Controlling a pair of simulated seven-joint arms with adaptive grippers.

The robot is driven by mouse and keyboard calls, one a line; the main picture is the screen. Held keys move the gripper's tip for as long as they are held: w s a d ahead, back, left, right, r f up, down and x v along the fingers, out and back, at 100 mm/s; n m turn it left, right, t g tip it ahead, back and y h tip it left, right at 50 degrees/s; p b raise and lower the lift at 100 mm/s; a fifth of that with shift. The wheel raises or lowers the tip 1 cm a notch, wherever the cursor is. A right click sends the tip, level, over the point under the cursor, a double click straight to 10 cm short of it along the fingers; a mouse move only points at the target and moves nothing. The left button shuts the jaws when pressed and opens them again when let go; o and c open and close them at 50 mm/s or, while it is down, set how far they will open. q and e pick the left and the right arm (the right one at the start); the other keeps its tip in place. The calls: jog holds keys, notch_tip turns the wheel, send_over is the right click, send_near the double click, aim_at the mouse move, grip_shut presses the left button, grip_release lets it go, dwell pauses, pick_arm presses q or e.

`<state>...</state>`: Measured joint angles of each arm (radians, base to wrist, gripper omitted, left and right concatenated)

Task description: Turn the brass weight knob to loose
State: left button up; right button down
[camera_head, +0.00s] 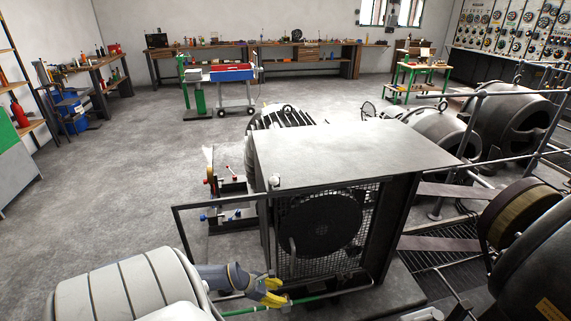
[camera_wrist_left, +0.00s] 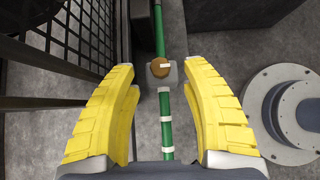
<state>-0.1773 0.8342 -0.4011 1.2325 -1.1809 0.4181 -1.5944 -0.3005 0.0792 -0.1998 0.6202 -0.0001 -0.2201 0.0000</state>
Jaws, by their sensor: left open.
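The brass weight knob (camera_wrist_left: 160,67) is a round brown-gold disc with a small white mark, seen in the left wrist view. It sits on a grey weight block (camera_wrist_left: 161,82) on a green rod (camera_wrist_left: 166,120) with white bands. My left gripper (camera_wrist_left: 161,70) is open, its yellow fingers on either side of the block and knob with gaps showing at both sides. In the head view my left gripper (camera_head: 270,289) is at the green rod (camera_head: 312,298), in front of the caged machine. The knob cannot be made out there. My right gripper is not in view.
A black mesh guard (camera_wrist_left: 70,35) stands close to the left of my left gripper in the wrist view. A round grey flanged part (camera_wrist_left: 293,110) lies to its right. In the head view a large metal housing (camera_head: 345,150) and a belt (camera_head: 437,244) stand beyond.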

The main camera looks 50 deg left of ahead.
aim_at(286, 296)
pick_arm(q)
jog(key=shift+x, duration=2.05)
jog(key=shift+o, duration=0.2)
grip_shut()
